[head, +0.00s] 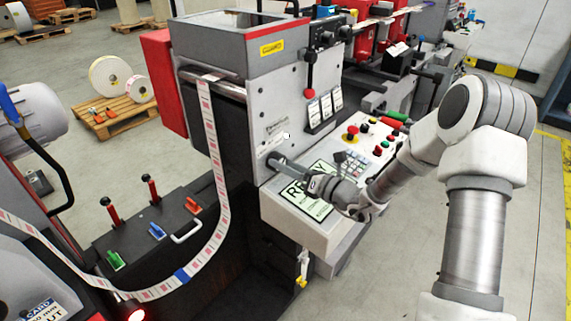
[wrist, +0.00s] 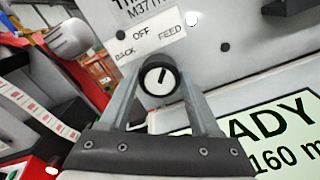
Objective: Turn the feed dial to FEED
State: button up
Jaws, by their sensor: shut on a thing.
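The feed dial (wrist: 159,76) is a small round black knob with a white face and a dark pointer line. In the wrist view it sits below a white plate (wrist: 150,38) marked BACK, OFF and FEED. Its pointer line leans up and slightly right, toward the FEED word rather than OFF. My gripper (wrist: 158,88) has one finger on each side of the dial and is shut on it.
A control panel (head: 372,150) with buttons and a green READY screen (head: 318,207) lies just below and right of my gripper. A printed label strip (head: 222,180) hangs to the left. Open floor is at the right.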

jog(key=o, duration=1.4)
jog(key=v, duration=1.7)
jog(key=shift+s+d+f, duration=0.1)
jog(key=shift+s+d, duration=0.05)
jog(key=shift+s, duration=0.05)
